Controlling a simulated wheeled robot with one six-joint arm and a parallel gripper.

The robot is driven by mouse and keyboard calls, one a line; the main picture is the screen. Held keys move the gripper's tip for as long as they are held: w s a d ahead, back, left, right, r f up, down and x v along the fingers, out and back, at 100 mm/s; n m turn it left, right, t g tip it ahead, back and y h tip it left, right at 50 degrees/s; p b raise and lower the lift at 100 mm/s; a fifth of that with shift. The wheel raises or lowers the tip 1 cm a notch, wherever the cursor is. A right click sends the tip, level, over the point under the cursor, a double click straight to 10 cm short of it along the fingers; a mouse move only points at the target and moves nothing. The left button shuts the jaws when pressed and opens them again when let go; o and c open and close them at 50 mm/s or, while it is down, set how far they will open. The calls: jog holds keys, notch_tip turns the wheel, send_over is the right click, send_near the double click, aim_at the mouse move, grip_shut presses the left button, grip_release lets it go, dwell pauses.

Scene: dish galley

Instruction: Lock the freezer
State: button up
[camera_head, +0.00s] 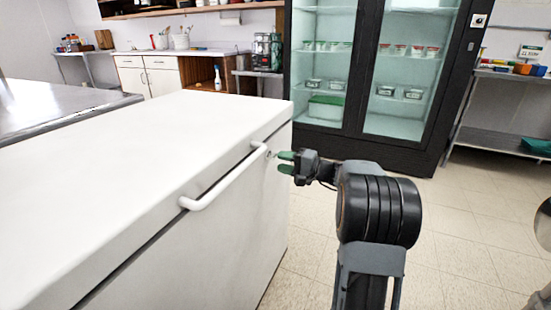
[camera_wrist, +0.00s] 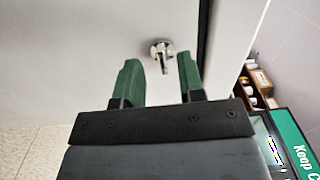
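The freezer (camera_head: 130,150) is a white chest freezer with its lid down and a white bar handle (camera_head: 228,182) on its front. A small round metal lock (camera_wrist: 161,48) with a key (camera_wrist: 167,71) in it sits on the freezer's front face, near the dark seam under the lid. The lock also shows, very small, in the head view (camera_head: 271,154). My gripper (camera_head: 279,161) is open, with its green fingers pointing at the front face beside the handle's far end. In the wrist view, the key lies between and beyond the fingertips (camera_wrist: 158,60); neither finger appears to touch it.
A black-framed glass-door fridge (camera_head: 364,134) stands behind my gripper. A steel table (camera_head: 60,107) is to the left, and a white cabinet (camera_head: 148,78) is at the back. Open tiled floor (camera_head: 480,215) lies to the right of the freezer.

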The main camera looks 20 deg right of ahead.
jog(key=p+v, duration=0.2)
jog(key=v, duration=0.8)
jog(key=s+a+r+n+g+h+p, duration=0.2)
jog(key=s+a+r+g+p, duration=0.25)
jog(key=a+r+p, duration=0.4)
jog(key=s+a+r+n+g+h+p, duration=0.15)
jog(key=s+a+r+g+p, duration=0.35)
jog(key=a+p, duration=0.55)
jog(key=s+a+r+n+h+p, duration=0.1)
jog(key=s+r+n+h+p, duration=0.5)
jog(key=r+p, duration=1)
jog(key=s+h+p, duration=0.2)
jog(key=s, duration=0.1)
jog(key=shift+s, duration=0.2)
jog(key=shift+a+h, duration=0.15)
jog(key=shift+h, duration=0.1)
